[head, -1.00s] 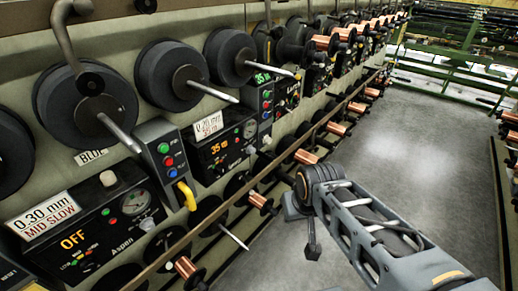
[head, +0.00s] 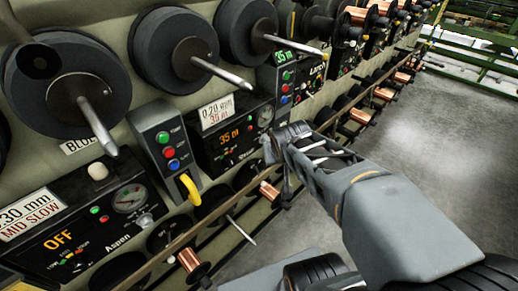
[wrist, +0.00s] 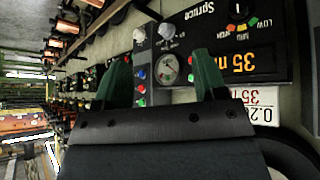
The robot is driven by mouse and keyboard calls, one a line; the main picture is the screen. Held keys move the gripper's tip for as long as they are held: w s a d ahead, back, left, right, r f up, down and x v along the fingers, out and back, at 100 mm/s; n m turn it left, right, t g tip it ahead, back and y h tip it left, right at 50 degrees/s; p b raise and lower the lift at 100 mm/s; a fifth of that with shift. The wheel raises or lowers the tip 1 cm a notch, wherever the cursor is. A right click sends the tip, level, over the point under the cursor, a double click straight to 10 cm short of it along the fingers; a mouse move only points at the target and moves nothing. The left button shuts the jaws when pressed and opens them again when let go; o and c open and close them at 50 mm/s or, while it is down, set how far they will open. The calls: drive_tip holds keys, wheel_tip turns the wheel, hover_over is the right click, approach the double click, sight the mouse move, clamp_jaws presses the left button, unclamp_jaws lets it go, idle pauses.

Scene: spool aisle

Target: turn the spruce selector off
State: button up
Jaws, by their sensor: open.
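The Spruce panel (head: 232,138) is the black unit in the middle of the head view, with an orange "35 m" display. In the wrist view the panel (wrist: 205,45) is upside down, with the name Spruce at the top. Its selector (wrist: 239,9) is a dark round knob with a white mark at the top edge, beside coloured marks. Its exact setting I cannot tell. My gripper (wrist: 163,78) is open, its two green fingers apart, with a round gauge (wrist: 168,68) showing between them. In the head view my gripper (head: 273,152) is near the panel's right end, its fingers unclear.
The Aspen panel (head: 90,225), reading OFF, is at the lower left. A button box (head: 168,150) with a yellow handle (head: 189,189) stands between the panels. Large dark spools (head: 175,50) with steel spindles jut out above. A rail with copper spools runs below. Grey floor (head: 440,130) is open at right.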

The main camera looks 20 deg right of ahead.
sight(266, 140)
drive_tip(key=w+d+f+t+b, duration=0.7)
drive_tip(key=w+d+f+b, duration=0.2)
drive_tip(key=w+d, duration=0.25)
wheel_tip(266, 140, down, 8)
drive_tip(key=f+n+t+y+b, duration=0.1)
drive_tip(key=n+t+y+b, duration=0.2)
drive_tip(key=y+b, duration=0.55)
drive_tip(key=w+a+y, duration=0.1)
drive_tip(key=w+a, duration=0.4)
drive_tip(key=w, duration=0.6)
drive_tip(key=shift+w+r, duration=0.25)
drive_tip(key=shift+r, duration=0.1)
drive_tip(key=c, duration=0.9)
